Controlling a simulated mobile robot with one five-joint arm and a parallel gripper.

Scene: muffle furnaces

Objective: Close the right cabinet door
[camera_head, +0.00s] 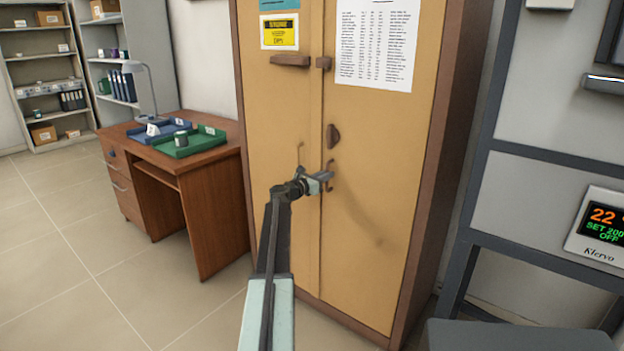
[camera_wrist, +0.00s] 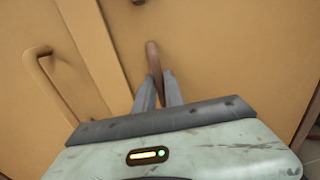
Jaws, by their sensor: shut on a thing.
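The tan cabinet (camera_head: 283,107) stands in the middle of the head view. Its right door (camera_head: 375,200) looks flush or nearly flush with the frame; I cannot tell if a small gap is left. My gripper (camera_head: 325,178) is at the right door's handle (camera_head: 330,164), and its fingers are shut on it. In the wrist view the brown curved handle (camera_wrist: 153,58) rises from between the two grey fingers of my gripper (camera_wrist: 160,88). The left door's handle (camera_wrist: 60,85) is to the left, apart from my gripper.
A wooden desk (camera_head: 205,215) with blue and green trays stands left of the cabinet. A dark metal stand (camera_head: 540,265) with a furnace display (camera_head: 600,228) is close on the right. Tiled floor (camera_head: 70,260) is clear at the left front.

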